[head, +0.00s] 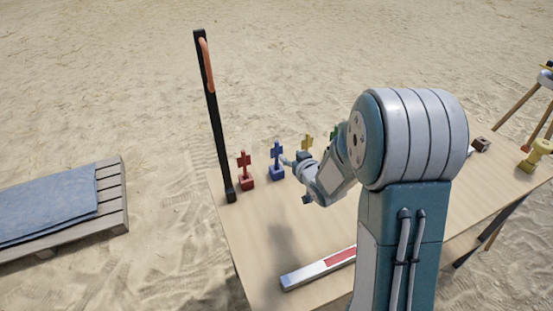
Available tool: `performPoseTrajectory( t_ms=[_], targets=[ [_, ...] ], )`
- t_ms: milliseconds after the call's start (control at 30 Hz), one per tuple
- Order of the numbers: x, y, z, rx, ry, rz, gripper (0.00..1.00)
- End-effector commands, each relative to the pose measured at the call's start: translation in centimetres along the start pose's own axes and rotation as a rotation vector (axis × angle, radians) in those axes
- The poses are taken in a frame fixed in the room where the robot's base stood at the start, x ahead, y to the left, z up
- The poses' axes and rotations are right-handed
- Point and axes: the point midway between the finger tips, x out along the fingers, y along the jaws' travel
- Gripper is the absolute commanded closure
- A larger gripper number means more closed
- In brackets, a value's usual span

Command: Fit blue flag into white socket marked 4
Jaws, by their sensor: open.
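The blue flag (277,152), a small cross-shaped piece on a blue block base, stands upright near the far edge of the wooden table (245,235). My gripper (287,162) is open, just right of the blue flag's lower part. It is small in the picture, and I cannot tell whether it touches the flag. A pale bar (300,275) with a red panel lies at the table's front, partly hidden by my arm. No white socket marked 4 can be made out; my arm covers much of the table.
A red flag (246,172) stands left of the blue one, beside a tall black post (215,120). A yellow flag (307,142) and part of a green one (334,133) stand to the right. A pallet (113,190) with blue cloth lies left. The table's left middle is clear.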

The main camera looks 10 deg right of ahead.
Motion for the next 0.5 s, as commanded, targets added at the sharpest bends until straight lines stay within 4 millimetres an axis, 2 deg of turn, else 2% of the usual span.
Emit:
performPoseTrajectory(
  t_ms=[200,500],
  targets=[
    [3.6,-0.1,0.1,-0.001,-0.001,-0.001,0.4],
    [6.6,-0.5,0.2,-0.001,-0.002,-0.001,0.4]
  ],
)
